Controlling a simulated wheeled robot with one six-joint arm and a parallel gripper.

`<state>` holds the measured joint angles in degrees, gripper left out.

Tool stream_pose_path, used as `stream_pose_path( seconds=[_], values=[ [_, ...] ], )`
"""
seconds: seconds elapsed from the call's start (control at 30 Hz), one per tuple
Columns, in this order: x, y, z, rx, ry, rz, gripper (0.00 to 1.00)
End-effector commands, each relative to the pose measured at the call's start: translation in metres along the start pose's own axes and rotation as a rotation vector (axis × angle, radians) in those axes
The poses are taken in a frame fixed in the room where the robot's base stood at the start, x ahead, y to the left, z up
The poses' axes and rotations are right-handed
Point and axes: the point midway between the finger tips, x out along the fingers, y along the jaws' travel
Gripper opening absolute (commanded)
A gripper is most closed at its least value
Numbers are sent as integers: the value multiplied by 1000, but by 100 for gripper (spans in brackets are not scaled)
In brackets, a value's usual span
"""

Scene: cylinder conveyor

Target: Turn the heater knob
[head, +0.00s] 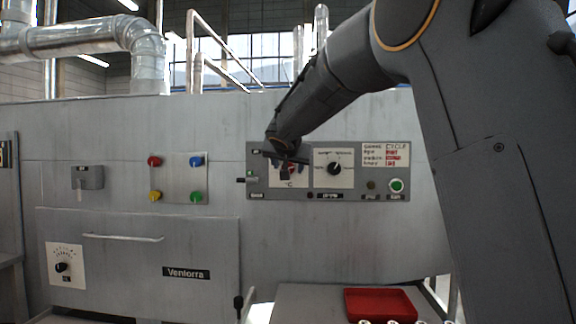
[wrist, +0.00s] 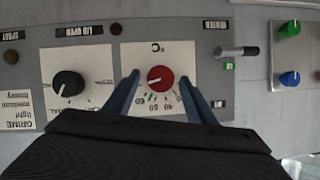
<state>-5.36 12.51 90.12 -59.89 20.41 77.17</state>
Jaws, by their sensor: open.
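The red heater knob (wrist: 160,78) sits on a white dial plate marked °C, seen upside down in the wrist view. My gripper (wrist: 159,77) is open, with one blue finger on each side of the knob. Small gaps show between the fingers and the knob, so they do not appear to touch it. In the head view my gripper (head: 287,164) is at the left part of the control panel (head: 352,195) and partly hides the red knob and its dial.
A black knob (wrist: 68,84) on a second white dial is close beside. A lever switch (wrist: 236,51) juts out on the other side. A red tray (head: 380,304) is below.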

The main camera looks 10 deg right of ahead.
Motion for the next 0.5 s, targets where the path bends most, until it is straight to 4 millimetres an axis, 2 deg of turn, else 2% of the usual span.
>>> stream_pose_path(
  seconds=[0.27, 0.5],
  values=[
    [2, 0, 0, 0, 0, 0, 51],
    [2, 0, 0, 0, 0, -1, 12]
  ],
)
